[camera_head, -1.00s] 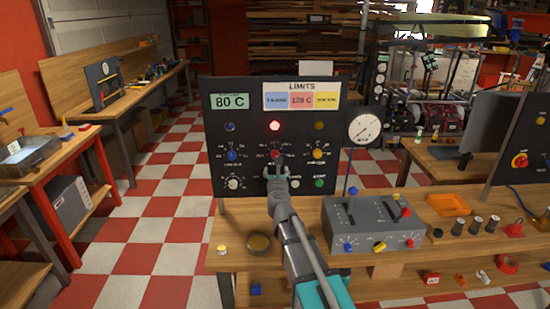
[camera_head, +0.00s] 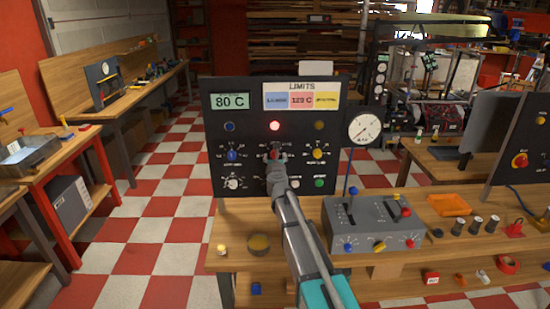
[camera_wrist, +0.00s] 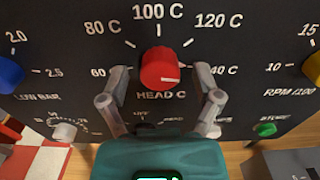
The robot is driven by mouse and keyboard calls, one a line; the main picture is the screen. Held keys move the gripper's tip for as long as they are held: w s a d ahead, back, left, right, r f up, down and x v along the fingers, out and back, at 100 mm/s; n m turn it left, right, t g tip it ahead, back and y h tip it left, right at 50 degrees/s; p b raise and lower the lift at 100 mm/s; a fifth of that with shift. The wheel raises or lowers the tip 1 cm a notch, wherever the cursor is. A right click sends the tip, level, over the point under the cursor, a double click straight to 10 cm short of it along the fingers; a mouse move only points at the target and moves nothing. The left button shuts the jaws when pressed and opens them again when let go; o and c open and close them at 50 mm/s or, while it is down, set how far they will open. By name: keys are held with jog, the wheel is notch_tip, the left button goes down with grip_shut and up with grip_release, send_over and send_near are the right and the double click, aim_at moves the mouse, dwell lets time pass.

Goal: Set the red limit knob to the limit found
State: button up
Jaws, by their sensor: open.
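The red limit knob (camera_wrist: 160,68) is on the black panel, above the label HEAD C, with a scale from 60 C over 100 C and 120 C to a partly hidden mark at right. Its white line appears to point right, towards that mark. My gripper (camera_wrist: 162,78) is open, one finger on each side of the knob, with gaps visible. In the head view my gripper (camera_head: 275,155) covers most of the knob. The LIMITS card (camera_head: 301,96) has a red field that seems to read 120 C. A green display (camera_head: 230,101) reads 80 C.
A blue knob (camera_wrist: 10,74) and a yellow knob (camera_wrist: 313,70) flank the red one. A white knob (camera_wrist: 64,131) and a green button (camera_wrist: 265,129) are below. A red lamp (camera_head: 275,126) is lit. A grey control box (camera_head: 372,225) stands on the bench at right.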

jog(key=shift+c, duration=0.2)
grip_shut()
jog(key=shift+n, duration=0.6)
jog(key=n, duration=2.8)
jog(key=shift+r+n, duration=0.15)
jog(key=shift+n, duration=0.15)
